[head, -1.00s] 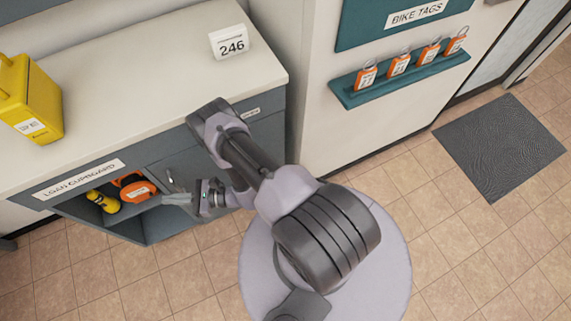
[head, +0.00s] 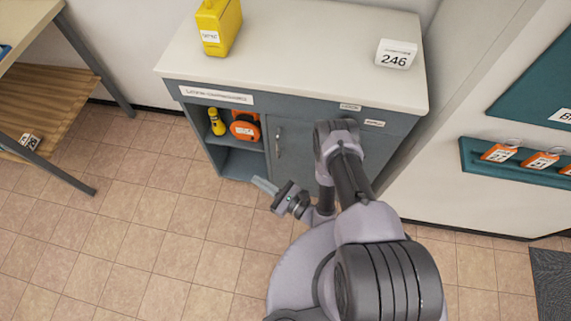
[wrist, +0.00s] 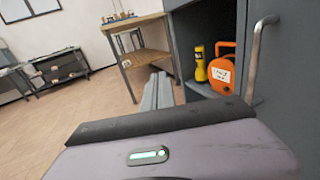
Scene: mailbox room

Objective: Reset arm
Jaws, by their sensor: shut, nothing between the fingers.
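My gripper (head: 265,186) is shut and empty, held low in front of the grey cupboard (head: 290,165). It also shows in the wrist view (wrist: 157,92), its fingers together and pointing past the cupboard's open shelf. My arm is folded, with its elbow close to the cupboard front. The fingers look apart from the cupboard.
The open shelf holds a yellow torch (head: 216,122) and an orange case (head: 245,127). A door handle (head: 278,142) sticks out beside it. On top stand a yellow box (head: 219,27) and a 246 sign (head: 396,54). A wooden table (head: 45,95) is at left; floor between is clear.

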